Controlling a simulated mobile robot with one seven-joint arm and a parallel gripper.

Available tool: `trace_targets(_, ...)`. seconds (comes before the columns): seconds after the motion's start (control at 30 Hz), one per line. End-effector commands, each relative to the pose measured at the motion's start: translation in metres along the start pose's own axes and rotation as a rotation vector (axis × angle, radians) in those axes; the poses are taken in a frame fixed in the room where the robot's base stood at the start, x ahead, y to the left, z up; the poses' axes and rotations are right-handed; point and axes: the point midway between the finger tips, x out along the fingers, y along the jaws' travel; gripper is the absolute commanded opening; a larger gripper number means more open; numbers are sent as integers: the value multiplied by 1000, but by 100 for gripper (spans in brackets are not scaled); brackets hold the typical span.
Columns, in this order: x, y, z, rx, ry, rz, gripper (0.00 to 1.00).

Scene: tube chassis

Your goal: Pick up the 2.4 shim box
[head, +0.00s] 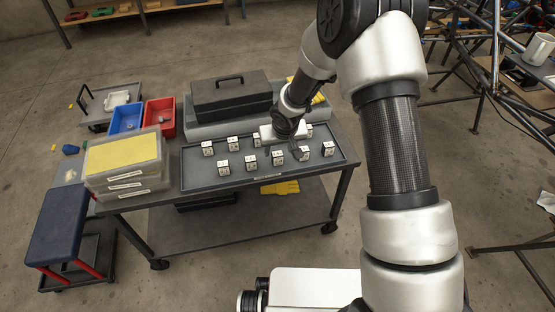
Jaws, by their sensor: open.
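Several small white shim boxes stand in two rows on a dark tray (200,180) on top of a grey cart. Front-row boxes include one at the left (223,168), one beside it (250,164), and one at the right end (328,149). Back-row boxes include one at the left (208,149) and one beside it (233,143). Their labels are too small to read, so I cannot tell which is the 2.4 shim box. My gripper (285,152) is open, over the right-middle of the tray, pointing down. Its hand and fingers partly hide boxes there.
A black toolbox (231,95) stands behind the tray. Stacked clear cases with a yellow top (122,153) stand left of it. Blue (126,118) and red (160,118) bins are behind those. A dark-topped stool (60,225) is at the left. Tube framing stands at the right.

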Motion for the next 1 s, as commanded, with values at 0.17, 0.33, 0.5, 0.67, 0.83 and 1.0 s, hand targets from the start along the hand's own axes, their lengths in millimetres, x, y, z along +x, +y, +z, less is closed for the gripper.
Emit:
trace_targets(0.17,31,-3,8,-3,-2,-2,52)
trace_targets(0.33,45,-2,6,-2,-1,-1,52)
trace_targets(0.5,44,-2,6,-2,0,-1,52)
trace_targets(0.67,44,-2,6,-1,0,-1,26)
trace_targets(0.83,44,-2,6,-1,0,-1,7)
trace_targets(1.0,43,-2,5,-1,0,-1,7)
